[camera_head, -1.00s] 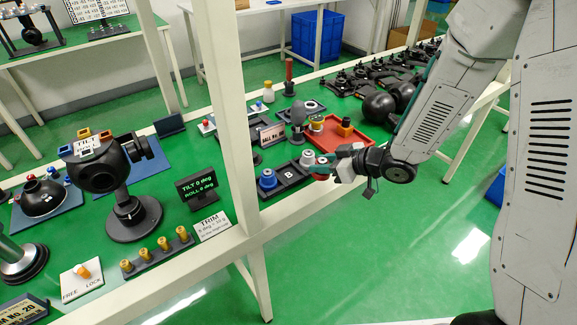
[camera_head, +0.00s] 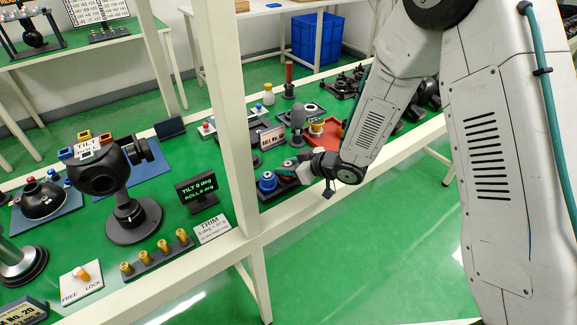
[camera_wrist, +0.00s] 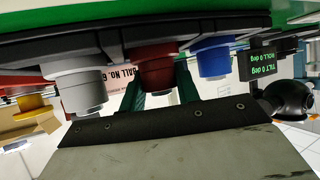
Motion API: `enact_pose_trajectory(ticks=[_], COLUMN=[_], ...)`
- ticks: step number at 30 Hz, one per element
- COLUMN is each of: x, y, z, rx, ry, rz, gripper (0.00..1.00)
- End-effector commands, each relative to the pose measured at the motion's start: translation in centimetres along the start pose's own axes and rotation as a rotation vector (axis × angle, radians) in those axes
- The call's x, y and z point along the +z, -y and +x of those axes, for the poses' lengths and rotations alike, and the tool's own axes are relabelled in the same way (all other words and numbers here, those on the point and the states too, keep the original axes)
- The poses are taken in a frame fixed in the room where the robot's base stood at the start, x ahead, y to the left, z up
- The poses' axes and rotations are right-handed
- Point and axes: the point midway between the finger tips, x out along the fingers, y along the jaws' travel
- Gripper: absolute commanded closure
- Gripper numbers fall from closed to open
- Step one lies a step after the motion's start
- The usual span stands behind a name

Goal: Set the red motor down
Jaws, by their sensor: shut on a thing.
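The red motor (camera_wrist: 156,68) shows in the upside-down wrist view, upright between the two green fingers of my gripper (camera_wrist: 160,94), which is shut on it. It stands in line between a grey motor (camera_wrist: 80,92) and a blue motor (camera_wrist: 213,58), at the middle of the black tray (camera_wrist: 120,48). I cannot tell whether its base rests fully in the tray. In the head view my gripper (camera_head: 290,171) is over the tray, just right of the blue motor (camera_head: 267,181); the red motor is mostly hidden there.
A red tray (camera_head: 333,135) lies behind my wrist. The tilt display (camera_head: 197,188) stands left of the blue motor. A white frame post (camera_head: 235,120) rises at the table's front edge. A "BALL No." sign (camera_head: 272,137) is behind the tray.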

Motion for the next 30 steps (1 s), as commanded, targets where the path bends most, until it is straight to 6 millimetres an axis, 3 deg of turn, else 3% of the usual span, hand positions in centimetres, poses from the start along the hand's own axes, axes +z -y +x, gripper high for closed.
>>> enact_pose_trajectory(ticks=[4, 5, 7, 19, 30], x=[0.1, 0.1, 0.1, -0.1, -0.1], y=[0.0, 0.0, 0.0, -0.1, -0.2], z=[0.0, 0.1, 0.0, -0.7, -8.1], rx=[0.000, 0.000, 0.000, 0.002, 0.005], ry=[0.000, 0.001, 0.000, -0.001, -0.002], rz=[0.000, 0.000, 0.000, 0.000, 0.000], gripper=[0.99, 0.65, 0.46, 0.46, 0.46])
